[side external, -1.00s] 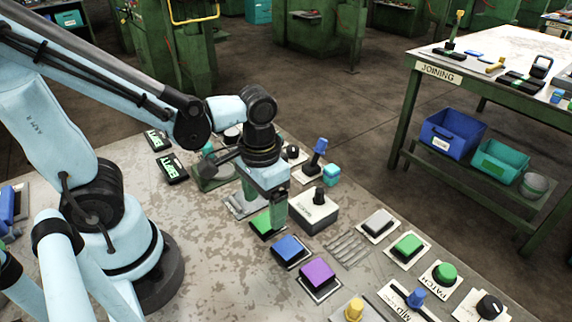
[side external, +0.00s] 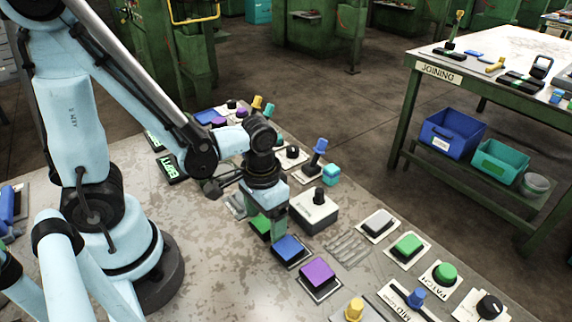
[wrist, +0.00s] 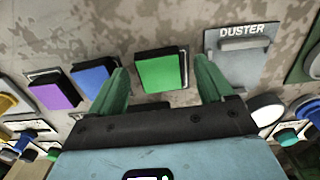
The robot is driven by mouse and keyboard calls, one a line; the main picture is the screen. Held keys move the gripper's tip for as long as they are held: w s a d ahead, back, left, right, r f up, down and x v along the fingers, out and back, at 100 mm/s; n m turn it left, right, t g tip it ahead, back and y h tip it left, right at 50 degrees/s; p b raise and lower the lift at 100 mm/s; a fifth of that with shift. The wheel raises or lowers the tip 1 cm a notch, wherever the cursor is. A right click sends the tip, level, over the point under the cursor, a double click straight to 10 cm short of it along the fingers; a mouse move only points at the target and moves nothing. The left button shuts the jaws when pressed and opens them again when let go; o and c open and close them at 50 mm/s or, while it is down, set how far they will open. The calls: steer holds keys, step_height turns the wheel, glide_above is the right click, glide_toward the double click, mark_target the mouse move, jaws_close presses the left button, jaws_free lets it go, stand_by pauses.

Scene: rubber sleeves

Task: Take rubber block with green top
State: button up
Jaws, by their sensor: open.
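The rubber block with the green top (wrist: 162,71) sits on a dark base on the worktable, between my fingers as seen in the wrist view. In the side view the green block (side external: 258,224) is partly hidden behind my gripper (side external: 277,228). My gripper (wrist: 162,82) is open, with one green finger on each side of the block in the picture. Its fingers point down close to the block. I cannot tell whether they touch it.
A blue-topped block (side external: 289,248) and a purple-topped block (side external: 317,272) stand close by in the same row. The duster plate (wrist: 237,51) is on the other side. A grey box with a black knob (side external: 314,212) stands behind my gripper.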

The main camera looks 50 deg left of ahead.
steer(key=shift+c, duration=0.5)
steer(key=c, duration=1)
steer(key=shift+c, duration=0.2)
steer(key=shift+r, duration=0.1)
